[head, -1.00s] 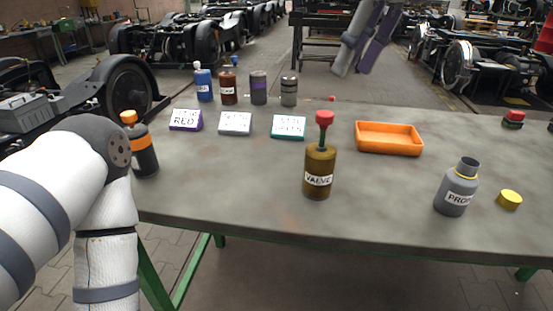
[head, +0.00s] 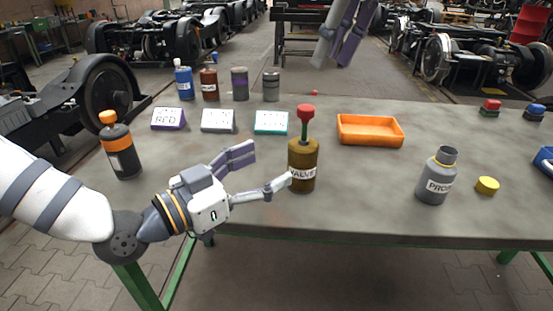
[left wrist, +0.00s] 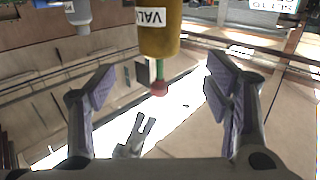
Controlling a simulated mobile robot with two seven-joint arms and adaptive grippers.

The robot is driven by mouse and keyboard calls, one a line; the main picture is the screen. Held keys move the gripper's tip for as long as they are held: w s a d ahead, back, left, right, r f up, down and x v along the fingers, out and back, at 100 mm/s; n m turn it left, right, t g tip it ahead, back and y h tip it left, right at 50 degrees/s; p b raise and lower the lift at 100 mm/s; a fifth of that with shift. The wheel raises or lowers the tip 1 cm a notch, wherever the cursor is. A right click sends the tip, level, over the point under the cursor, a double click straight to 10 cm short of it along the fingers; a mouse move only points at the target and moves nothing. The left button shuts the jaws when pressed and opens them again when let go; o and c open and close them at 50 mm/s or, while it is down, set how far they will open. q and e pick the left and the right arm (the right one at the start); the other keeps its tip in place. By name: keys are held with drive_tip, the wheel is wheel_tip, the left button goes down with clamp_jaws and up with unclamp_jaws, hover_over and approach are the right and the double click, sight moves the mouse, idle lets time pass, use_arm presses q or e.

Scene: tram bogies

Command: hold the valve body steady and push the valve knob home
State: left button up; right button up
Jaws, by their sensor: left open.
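The valve body (head: 303,168), an olive-brown bottle labelled VALVE, stands upright near the table's front edge. Its red knob (head: 306,110) sits high on a green stem above it. My left gripper (head: 270,168) is open just left of the valve body; one finger points at the label side and overlaps it in view, so contact cannot be told. In the left wrist view the body (left wrist: 160,40) hangs inverted, centred between the spread fingers (left wrist: 161,84), with the knob (left wrist: 159,88) below. My right gripper (head: 342,38) hangs high beyond the table; its opening is unclear.
A grey bottle (head: 437,178) and a yellow cap (head: 487,186) stand to the right. An orange tray (head: 370,143) lies behind. An orange-topped black bottle (head: 121,150) stands left. Label blocks, including a teal one (head: 271,128), and several bottles line the back. Table around the valve is clear.

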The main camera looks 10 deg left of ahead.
use_arm(q)
drive_tip(key=x, duration=1)
drive_tip(key=shift+f, duration=0.15)
drive_tip(key=c, duration=1.3)
drive_tip(key=shift+c, duration=0.2)
use_arm(e)
drive_tip(key=o, duration=0.4)
drive_tip(key=shift+w+f, duration=0.1)
drive_tip(key=shift+f, duration=0.05)
use_arm(q)
drive_tip(key=shift+d, duration=0.1)
use_arm(e)
drive_tip(key=t+y, duration=0.5)
drive_tip(key=y, duration=0.3)
approach(312, 110)
drive_tip(key=x, duration=0.2)
drive_tip(key=f+x, duration=0.1)
drive_tip(key=x, duration=0.2)
drive_tip(key=shift+d, duration=0.2)
drive_tip(key=s+d+m+t, duration=0.2)
drive_tip(key=s+d+t, duration=0.1)
drive_tip(key=s+t, duration=0.15)
drive_tip(key=shift+g, duration=0.25)
drive_tip(key=x, duration=0.7)
drive_tip(key=r+x, duration=0.1)
drive_tip(key=x, duration=0.3)
drive_tip(key=shift+w+a+f, duration=0.1)
drive_tip(key=shift+w+a, duration=0.15)
drive_tip(key=shift+a, duration=0.1)
clamp_jaws()
